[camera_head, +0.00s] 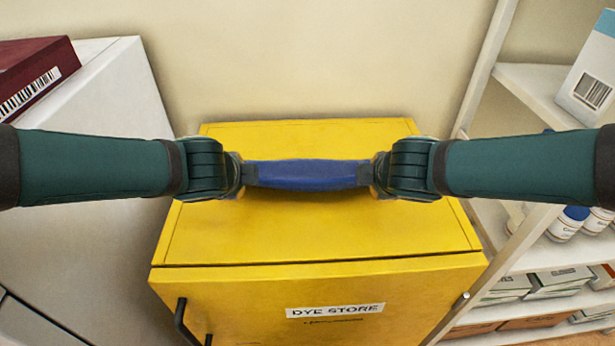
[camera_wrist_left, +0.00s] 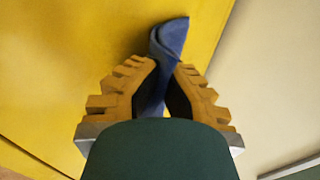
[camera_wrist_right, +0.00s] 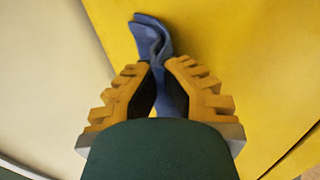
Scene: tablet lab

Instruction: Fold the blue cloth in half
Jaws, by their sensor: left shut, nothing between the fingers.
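The blue cloth (camera_head: 308,174) is a narrow, bunched strip above the top of the yellow cabinet (camera_head: 330,228), running between my two grippers. My left gripper (camera_head: 246,174) is shut at the cloth's left end; in the left wrist view the cloth (camera_wrist_left: 170,40) shows at and beyond its fingertips, with no clear grip on it. My right gripper (camera_head: 376,175) is shut on the right end; in the right wrist view the cloth (camera_wrist_right: 152,38) runs in between its fingers. The cloth's far layers and underside are hidden, and its exact height above the cabinet is unclear.
A white unit (camera_head: 110,240) with a dark red box (camera_head: 35,72) stands at the left. White shelves (camera_head: 535,88) with boxes and bottles stand at the right. A wall (camera_head: 310,55) is behind the cabinet. The cabinet's front top is clear.

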